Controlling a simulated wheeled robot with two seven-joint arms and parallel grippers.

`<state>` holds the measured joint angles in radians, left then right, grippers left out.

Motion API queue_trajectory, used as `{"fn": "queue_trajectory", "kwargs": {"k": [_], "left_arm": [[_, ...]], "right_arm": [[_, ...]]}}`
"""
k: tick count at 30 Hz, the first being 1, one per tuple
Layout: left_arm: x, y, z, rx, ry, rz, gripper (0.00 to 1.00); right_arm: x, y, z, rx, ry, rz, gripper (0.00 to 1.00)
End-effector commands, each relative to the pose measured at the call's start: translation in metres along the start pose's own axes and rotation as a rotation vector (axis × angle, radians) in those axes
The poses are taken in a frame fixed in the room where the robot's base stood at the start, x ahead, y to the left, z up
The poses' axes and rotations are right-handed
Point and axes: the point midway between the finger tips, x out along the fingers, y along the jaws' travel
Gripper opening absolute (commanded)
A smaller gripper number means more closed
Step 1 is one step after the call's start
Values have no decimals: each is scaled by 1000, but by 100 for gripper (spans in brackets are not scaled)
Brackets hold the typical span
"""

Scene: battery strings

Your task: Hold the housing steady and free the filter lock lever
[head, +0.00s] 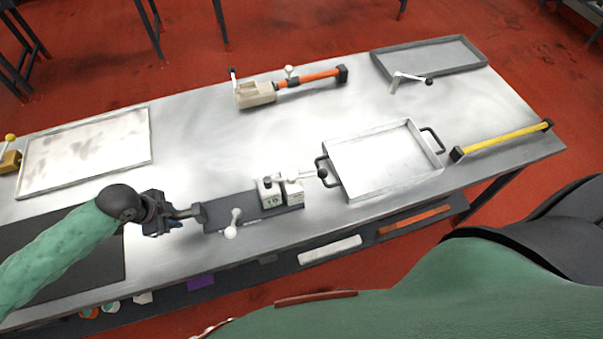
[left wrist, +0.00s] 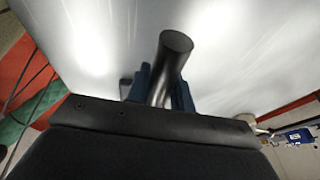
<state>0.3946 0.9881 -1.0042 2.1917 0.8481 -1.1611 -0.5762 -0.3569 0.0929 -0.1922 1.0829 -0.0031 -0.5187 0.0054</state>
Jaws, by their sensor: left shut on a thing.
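A dark grey housing (head: 230,208) lies near the table's front edge, with two white blocks (head: 270,194) on its right part. A white lever with a round knob (head: 232,228) stands at its front side. Which part is the filter lock lever is not clear. My left gripper (head: 172,215) is left of the housing, shut on a dark cylindrical handle (head: 192,212) that points toward the housing. In the left wrist view the handle (left wrist: 172,62) sits between the blue fingers (left wrist: 160,88). My right gripper is not in view.
A grey tray with black handles (head: 344,183) is right of the housing. A yellow bar (head: 500,140) lies at the right edge. A beige device with an orange bar (head: 256,94) lies behind. A flat tray (head: 148,140) is at left. The table's middle is clear.

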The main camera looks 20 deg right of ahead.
Motion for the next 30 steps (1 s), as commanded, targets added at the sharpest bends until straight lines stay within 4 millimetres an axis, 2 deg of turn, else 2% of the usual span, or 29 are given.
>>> {"fn": "queue_trajectory", "kwargs": {"k": [18,30], "left_arm": [[2,0,0,-1,1,0,0],[6,3,2,-2,-1,4,0]], "right_arm": [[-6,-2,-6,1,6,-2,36],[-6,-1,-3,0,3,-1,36]]}}
